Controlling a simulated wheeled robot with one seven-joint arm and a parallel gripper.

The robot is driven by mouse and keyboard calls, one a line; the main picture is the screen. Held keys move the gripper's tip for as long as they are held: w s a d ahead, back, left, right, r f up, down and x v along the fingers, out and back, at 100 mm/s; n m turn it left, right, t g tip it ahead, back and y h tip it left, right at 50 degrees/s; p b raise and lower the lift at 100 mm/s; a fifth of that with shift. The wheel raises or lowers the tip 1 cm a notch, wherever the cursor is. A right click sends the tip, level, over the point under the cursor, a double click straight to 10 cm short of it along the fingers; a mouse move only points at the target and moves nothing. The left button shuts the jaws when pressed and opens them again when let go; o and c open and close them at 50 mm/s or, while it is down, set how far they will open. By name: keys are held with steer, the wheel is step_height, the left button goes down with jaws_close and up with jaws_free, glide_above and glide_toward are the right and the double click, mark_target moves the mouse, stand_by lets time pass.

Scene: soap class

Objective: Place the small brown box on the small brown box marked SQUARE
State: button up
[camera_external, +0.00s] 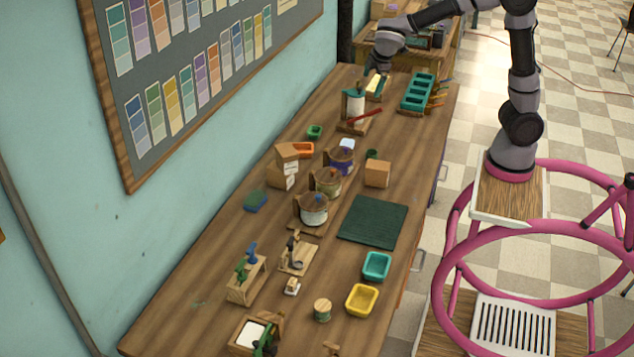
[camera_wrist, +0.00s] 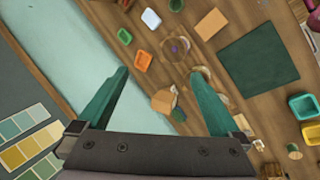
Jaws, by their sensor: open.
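A small plain brown box (camera_external: 377,174) sits alone on the wooden table, left of its right edge; it also shows in the wrist view (camera_wrist: 211,24). Several brown boxes are grouped near the wall side: an upper one (camera_external: 287,151) rests on lower ones (camera_external: 281,177) with pale labels. The group shows in the wrist view (camera_wrist: 163,101) between my fingers, but well below them. I cannot read SQUARE on any label. My gripper (camera_external: 375,72) is at the far end of the table, raised and empty; its teal fingers are spread wide in the wrist view (camera_wrist: 158,73).
Lidded jars (camera_external: 314,210) on wooden stands lie between the box group and a dark green mat (camera_external: 373,221). A teal tray (camera_external: 376,266) and yellow tray (camera_external: 362,300) stand nearer.

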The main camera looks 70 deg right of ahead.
steer(key=s+r+m+t+y, duration=0.2)
steer(key=s+m, duration=0.4)
steer(key=s, duration=0.7)
steer(key=s+a+r+m+t+y, duration=0.1)
steer(key=s+r+m+y, duration=0.2)
steer(key=s, duration=1)
step_height(320, 180, up, 3)
steer(key=m, duration=0.3)
steer(key=shift+a+r+m+t+y, duration=0.2)
steer(key=shift+m+t+y, duration=0.1)
steer(key=shift+t+y, duration=0.1)
